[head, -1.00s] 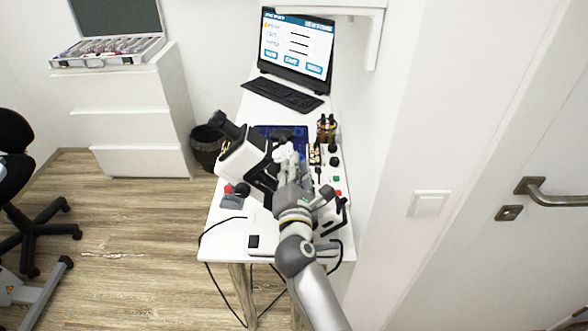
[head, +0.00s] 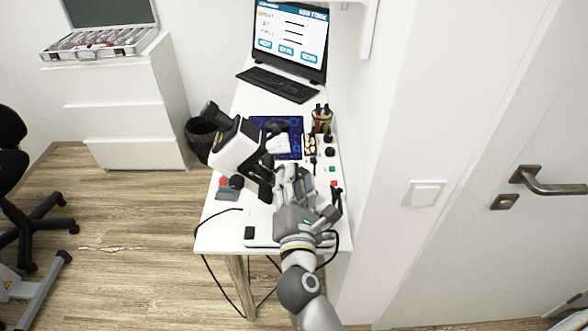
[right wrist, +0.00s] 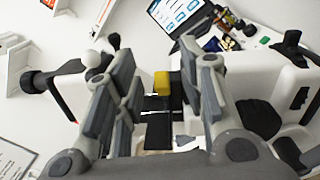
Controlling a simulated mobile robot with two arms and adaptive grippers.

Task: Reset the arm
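My right arm comes in from the bottom of the head view. My right gripper (head: 293,172) is over the near half of the white table, just right of a white and black eye-test device (head: 238,148). In the right wrist view my two grey fingers (right wrist: 165,75) stand well apart with nothing held between them. The device fills both sides of that view behind the fingers, with a small yellow part (right wrist: 161,82) seen through the gap. I cannot tell whether the fingers touch the device. My left gripper is not in view.
The white table (head: 222,226) holds a monitor (head: 290,38), keyboard (head: 277,84), blue mat (head: 288,124), bottle holder (head: 321,118) and a red-topped joystick (head: 228,188). The wall and door (head: 500,120) are close on the right. Drawers (head: 125,120) and open floor are left.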

